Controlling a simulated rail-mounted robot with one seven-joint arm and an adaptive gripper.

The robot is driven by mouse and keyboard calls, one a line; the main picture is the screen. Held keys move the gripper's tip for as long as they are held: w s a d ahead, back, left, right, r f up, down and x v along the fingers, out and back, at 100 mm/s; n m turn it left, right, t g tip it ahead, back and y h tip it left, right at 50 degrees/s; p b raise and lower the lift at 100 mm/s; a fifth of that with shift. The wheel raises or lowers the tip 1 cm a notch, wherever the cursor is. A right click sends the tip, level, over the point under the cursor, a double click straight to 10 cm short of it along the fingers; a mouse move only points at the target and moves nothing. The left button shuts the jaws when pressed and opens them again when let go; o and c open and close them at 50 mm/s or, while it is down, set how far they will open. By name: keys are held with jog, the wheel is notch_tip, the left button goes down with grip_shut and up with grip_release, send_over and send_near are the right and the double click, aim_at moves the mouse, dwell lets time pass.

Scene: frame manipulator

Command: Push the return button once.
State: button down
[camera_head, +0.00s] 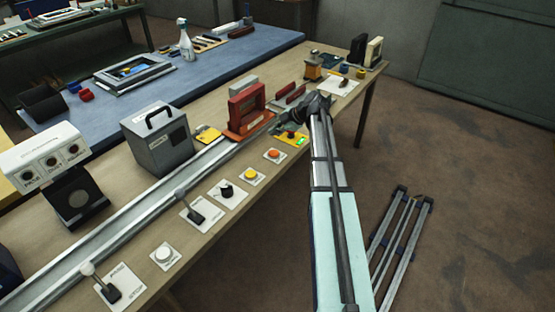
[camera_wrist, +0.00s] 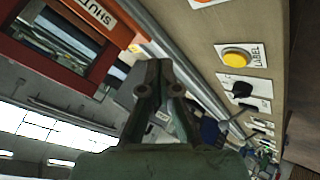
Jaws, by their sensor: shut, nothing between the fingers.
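Three round push buttons stand on white plates along the near edge of the wooden bench: an orange button (camera_head: 274,154), a yellow button (camera_head: 250,174) and a white button (camera_head: 163,254). Their labels are too small to read in the head view, so I cannot tell which is the return button. In the wrist view the yellow button (camera_wrist: 236,58) has a plate reading LABEL. My gripper (camera_head: 283,120) is above the bench, beyond the orange button and beside the red housing. In the wrist view my gripper (camera_wrist: 160,67) is shut and empty, apart from any button.
A red housing (camera_head: 246,105), marked SHUT in part in the wrist view (camera_wrist: 97,14), stands by a metal rail (camera_head: 130,208). A black knob (camera_head: 227,190) and two levers (camera_head: 192,208) (camera_head: 107,290) share the button row. A yellow device (camera_head: 291,137) sits under my arm.

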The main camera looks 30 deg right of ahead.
aim_at(275, 153)
jog(key=shift+w+d+r, duration=0.15)
jog(key=shift+w+d, duration=0.05)
jog(key=shift+w, duration=0.25)
jog(key=shift+f, duration=0.2)
notch_tip(275, 153, down, 8)
jog(key=shift+r+b, duration=0.25)
jog(key=shift+b, duration=0.95)
jog(key=shift+f+b, duration=0.5)
jog(key=shift+f+b, duration=0.9)
jog(key=shift+b, duration=0.55)
dwell(0.8)
jog(key=shift+r, duration=0.9)
